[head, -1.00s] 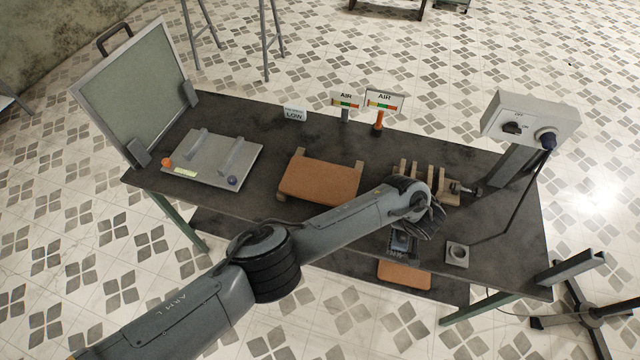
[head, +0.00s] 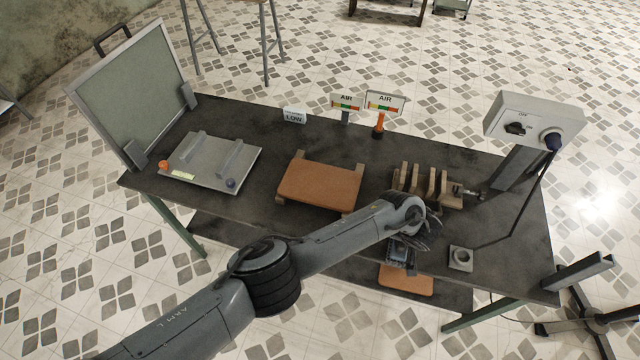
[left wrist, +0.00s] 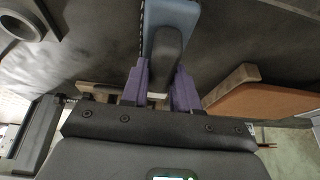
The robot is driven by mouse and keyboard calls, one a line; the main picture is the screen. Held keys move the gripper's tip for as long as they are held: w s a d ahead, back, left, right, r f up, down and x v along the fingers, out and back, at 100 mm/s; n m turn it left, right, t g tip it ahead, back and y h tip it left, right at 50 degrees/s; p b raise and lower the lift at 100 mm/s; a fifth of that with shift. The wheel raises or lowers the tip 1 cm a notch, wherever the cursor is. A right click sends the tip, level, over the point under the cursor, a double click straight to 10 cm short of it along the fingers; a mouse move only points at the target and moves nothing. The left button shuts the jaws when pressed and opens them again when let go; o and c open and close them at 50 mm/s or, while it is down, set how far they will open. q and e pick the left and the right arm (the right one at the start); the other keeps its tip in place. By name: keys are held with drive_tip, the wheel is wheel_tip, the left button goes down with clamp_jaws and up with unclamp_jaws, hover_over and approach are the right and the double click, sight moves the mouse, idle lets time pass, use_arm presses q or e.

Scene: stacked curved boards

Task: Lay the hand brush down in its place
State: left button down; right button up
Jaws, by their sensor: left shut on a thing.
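My left gripper (left wrist: 160,88) is shut on the hand brush, its purple fingers on either side of the dark handle (left wrist: 166,50). The brush has a blue back (left wrist: 172,14) with a dark bristle edge along its left side in the left wrist view. In the head view my left arm reaches over the bench, and the brush (head: 402,254) shows only in part beneath the wrist, near the front edge. I cannot tell whether it touches the bench top. A marked resting place for it is not clearly visible. My right gripper is not in view.
A dark bench (head: 255,218) carries a brown curved board on supports (head: 320,184), a slotted wooden rack (head: 428,182), a grey ring block (head: 461,258) and a grey plate with handles (head: 212,162). Another brown board (head: 406,280) lies below the front edge. A switch box (head: 534,122) stands right.

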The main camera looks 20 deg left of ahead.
use_arm(q)
drive_tip(key=shift+f+b, duration=0.4)
drive_tip(key=shift+f, duration=0.2)
drive_tip(key=c, duration=0.8)
unclamp_jaws()
drive_tip(key=shift+r, duration=0.1)
drive_tip(key=p+v, duration=0.5)
drive_tip(key=v, duration=0.5)
drive_tip(key=shift+s+r, duration=0.15)
drive_tip(key=shift+r, duration=0.1)
